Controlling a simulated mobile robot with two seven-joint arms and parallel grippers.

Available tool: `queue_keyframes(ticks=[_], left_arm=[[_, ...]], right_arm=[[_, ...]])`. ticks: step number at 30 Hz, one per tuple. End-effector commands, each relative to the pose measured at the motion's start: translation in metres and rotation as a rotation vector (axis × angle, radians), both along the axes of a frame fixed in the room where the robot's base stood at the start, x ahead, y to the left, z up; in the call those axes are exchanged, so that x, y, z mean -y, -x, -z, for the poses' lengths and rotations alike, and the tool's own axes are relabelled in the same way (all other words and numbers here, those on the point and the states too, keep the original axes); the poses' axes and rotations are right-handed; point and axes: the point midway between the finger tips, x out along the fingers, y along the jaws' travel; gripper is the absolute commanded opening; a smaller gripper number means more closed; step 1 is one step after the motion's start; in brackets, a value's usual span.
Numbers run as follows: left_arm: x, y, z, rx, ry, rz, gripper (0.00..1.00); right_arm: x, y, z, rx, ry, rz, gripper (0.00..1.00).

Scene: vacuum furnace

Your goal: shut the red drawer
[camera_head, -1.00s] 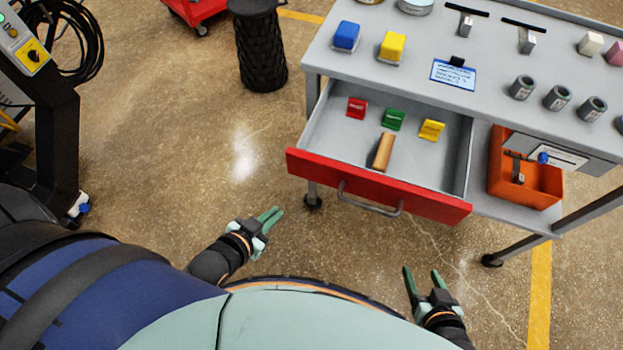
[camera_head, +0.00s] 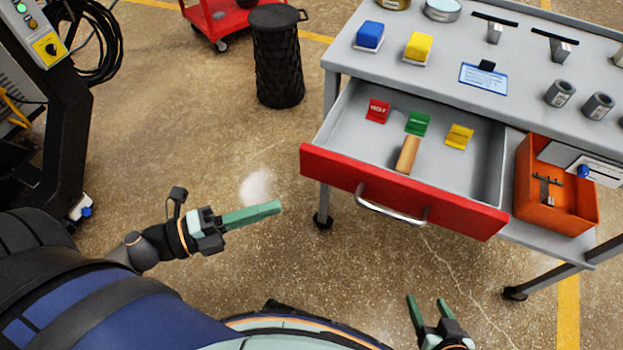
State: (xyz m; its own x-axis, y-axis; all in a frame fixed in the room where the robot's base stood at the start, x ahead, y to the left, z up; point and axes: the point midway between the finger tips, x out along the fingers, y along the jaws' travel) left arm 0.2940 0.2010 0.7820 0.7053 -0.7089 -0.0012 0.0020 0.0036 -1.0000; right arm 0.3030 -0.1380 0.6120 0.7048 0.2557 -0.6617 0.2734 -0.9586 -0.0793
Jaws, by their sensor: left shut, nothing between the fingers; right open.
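The red drawer (camera_head: 398,193) is pulled out from under the grey cart top, its red front toward me with a curved metal handle (camera_head: 392,205). Inside lie red (camera_head: 377,111), green (camera_head: 417,123) and yellow (camera_head: 459,136) tags and a wooden block (camera_head: 407,155). My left gripper (camera_head: 276,207) is shut and empty, to the left of the drawer front and apart from it, its fingers pointing right. My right gripper (camera_head: 426,300) is open and empty, below the drawer front and apart from it, its fingers pointing up.
The cart top (camera_head: 440,75) holds blue and yellow blocks, a label and several grey cylinders. An orange bin (camera_head: 553,207) sits on the shelf right of the drawer. A black bin (camera_head: 277,60) stands behind left. Bare floor lies between my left gripper and the cart.

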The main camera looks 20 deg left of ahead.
Motion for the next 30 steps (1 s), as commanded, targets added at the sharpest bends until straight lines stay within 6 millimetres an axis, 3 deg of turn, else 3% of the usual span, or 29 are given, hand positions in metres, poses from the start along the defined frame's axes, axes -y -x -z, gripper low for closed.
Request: queue_keyframes(ticks=[10,19,30], left_arm=[[0.049,-0.05,-0.002,0.004,0.003,0.0,0.0],[0.049,-0.083,0.0,0.0,0.003,-0.002,0.0],[0.049,-0.089,0.0,-0.002,0.004,-0.003,0.0]], right_arm=[[0.002,0.002,-0.001,-0.006,0.003,0.004,0.67],[0.003,0.004,0.005,-0.015,0.006,0.004,0.67],[0.001,0.003,0.003,-0.012,-0.001,0.009,0.67]])
